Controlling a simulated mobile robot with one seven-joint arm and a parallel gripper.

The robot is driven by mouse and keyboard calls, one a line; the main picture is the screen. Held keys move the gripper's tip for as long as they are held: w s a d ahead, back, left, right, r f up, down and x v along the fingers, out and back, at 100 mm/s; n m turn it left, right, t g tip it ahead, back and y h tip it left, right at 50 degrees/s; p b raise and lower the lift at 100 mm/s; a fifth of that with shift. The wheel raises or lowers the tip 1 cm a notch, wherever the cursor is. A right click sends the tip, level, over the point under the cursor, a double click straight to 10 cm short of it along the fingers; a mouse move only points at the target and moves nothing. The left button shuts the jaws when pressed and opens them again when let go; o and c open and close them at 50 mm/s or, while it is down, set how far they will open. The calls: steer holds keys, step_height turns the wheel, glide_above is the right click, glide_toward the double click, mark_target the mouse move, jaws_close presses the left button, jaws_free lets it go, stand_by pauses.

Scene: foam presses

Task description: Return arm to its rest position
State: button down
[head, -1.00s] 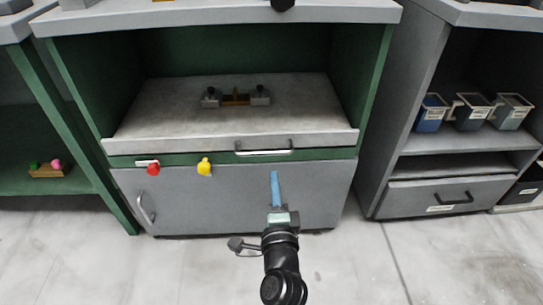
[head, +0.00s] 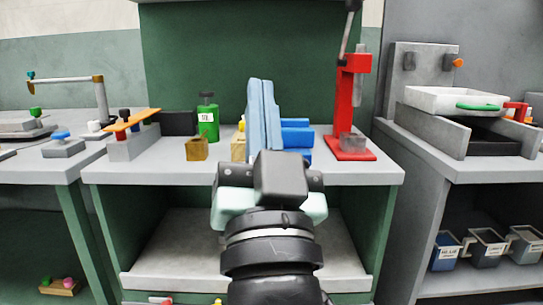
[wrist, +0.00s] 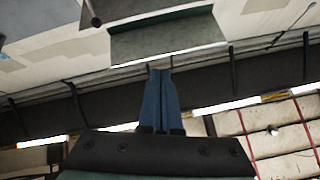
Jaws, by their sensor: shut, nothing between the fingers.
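My gripper (head: 264,116) is raised in the middle of the head view, with my wrist and arm below it. Its two long blue fingers point up and lie together, with nothing between them. In the wrist view the blue fingers (wrist: 159,100) also show side by side, against ceiling beams and wall. In the head view the gripper stands in front of the green back panel of the middle bench and hides part of the bench top behind it.
The middle bench (head: 120,172) bears a red press (head: 351,105), a green bottle (head: 207,118) and blue blocks (head: 297,135) beside my fingers. A white tray (head: 453,101) stands on the right bench.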

steer(key=s+d+r+n+t+h+p, duration=0.1)
steer(key=s+r+n+t+h+p, duration=0.15)
steer(key=s+r, duration=0.8)
step_height(320, 180, up, 37)
steer(key=w+p, duration=0.2)
steer(key=p, duration=3.4)
steer(key=shift+m+p, duration=0.35)
steer(key=shift+w+f, duration=0.1)
